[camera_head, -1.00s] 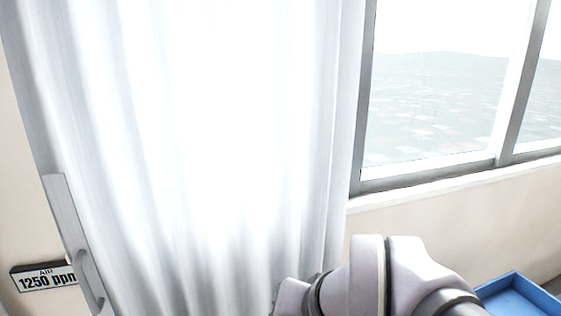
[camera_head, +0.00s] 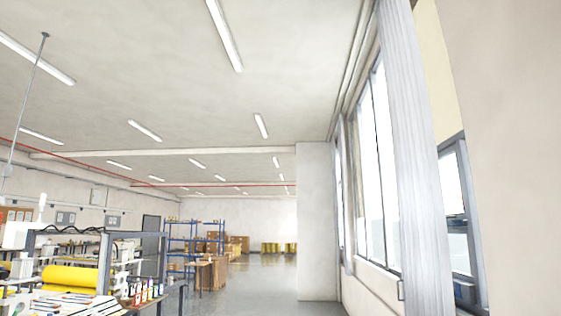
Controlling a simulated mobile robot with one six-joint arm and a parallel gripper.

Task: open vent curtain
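A pale grey-white curtain (camera_head: 413,160) hangs in a narrow, upright bunch at the right, seen at a steep angle. A small grey handle (camera_head: 401,290) shows low at its left edge. Bare window glass (camera_head: 378,175) shows to the left of the curtain, and another window part (camera_head: 453,195) shows to its right. My gripper is not in this view, so its state and its distance from the curtain are hidden.
A machine with a yellow roll (camera_head: 76,279) stands at the lower left, with a dark frame beside it. Blue shelving (camera_head: 190,240) and brown boxes (camera_head: 215,272) stand farther back. Open grey floor (camera_head: 262,290) lies in the middle. A white wall pillar (camera_head: 317,220) juts out before the windows.

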